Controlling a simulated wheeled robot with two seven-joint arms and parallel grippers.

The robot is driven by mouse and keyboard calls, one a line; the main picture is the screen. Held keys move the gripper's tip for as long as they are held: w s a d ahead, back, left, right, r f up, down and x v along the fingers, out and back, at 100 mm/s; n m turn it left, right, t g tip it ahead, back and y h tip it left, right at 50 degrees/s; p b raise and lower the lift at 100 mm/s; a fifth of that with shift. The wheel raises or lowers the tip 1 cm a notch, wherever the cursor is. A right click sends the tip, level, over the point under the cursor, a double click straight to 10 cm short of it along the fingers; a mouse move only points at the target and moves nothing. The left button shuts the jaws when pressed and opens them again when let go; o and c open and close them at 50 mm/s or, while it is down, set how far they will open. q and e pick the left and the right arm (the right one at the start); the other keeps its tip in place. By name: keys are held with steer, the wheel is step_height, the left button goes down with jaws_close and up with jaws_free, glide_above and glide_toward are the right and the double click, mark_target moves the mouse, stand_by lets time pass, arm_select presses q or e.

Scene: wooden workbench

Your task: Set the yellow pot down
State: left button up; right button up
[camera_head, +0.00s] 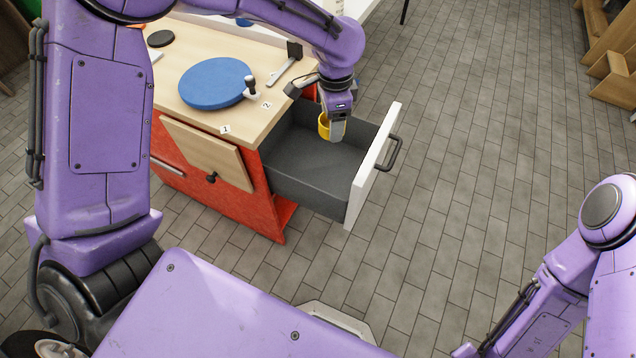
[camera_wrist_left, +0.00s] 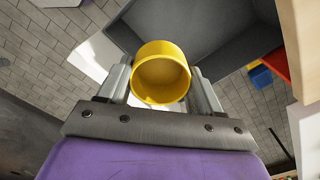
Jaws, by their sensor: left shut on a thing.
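The yellow pot (camera_head: 324,126) is a small round cup, partly hidden behind my left gripper in the head view. My left gripper (camera_head: 338,133) points down over the open grey drawer (camera_head: 300,173) and is shut on the pot. In the left wrist view the pot (camera_wrist_left: 161,73) sits between the two fingers, its open mouth facing the camera. The drawer's grey inside (camera_wrist_left: 190,25) lies beyond it. I cannot tell whether the pot touches the drawer floor. My right gripper is out of view; only part of my right arm shows at the lower right.
The drawer's white front (camera_head: 372,165) has a dark handle (camera_head: 389,153). The workbench top (camera_head: 205,115) holds a blue round disc (camera_head: 215,83), a metal tool with a dark head (camera_head: 290,59) and a black disc (camera_head: 160,38). A tilted wooden door (camera_head: 207,152) is at the red front. The drawer floor looks bare.

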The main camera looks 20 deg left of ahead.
mark_target(342, 179)
arm_select(q)
steer(key=w+f+m+b, duration=0.2)
steer(key=f+m+b, duration=0.3)
steer(key=f, duration=0.4)
steer(key=w+d+f+m+b, duration=0.1)
steer(key=w+f+m+b, duration=0.1)
steer(key=f+m+b, duration=0.4)
steer(key=w+d+f+m+b, duration=0.1)
steer(key=f+m+b, duration=0.4)
steer(key=f, duration=0.8)
steer(key=shift+w+d+f+m+b, duration=0.3)
steer(key=shift+w+m+b, duration=0.15)
steer(key=shift+b, duration=0.2)
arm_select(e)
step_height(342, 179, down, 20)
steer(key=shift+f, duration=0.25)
arm_select(q)
steer(key=shift+f, duration=0.1)
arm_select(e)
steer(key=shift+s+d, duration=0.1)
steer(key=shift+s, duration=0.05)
arm_select(q)
steer(key=o, duration=1)
steer(key=shift+f, duration=0.1)
step_height(342, 179, up, 12)
steer(key=p, duration=0.3)
steer(key=shift+r, duration=0.2)
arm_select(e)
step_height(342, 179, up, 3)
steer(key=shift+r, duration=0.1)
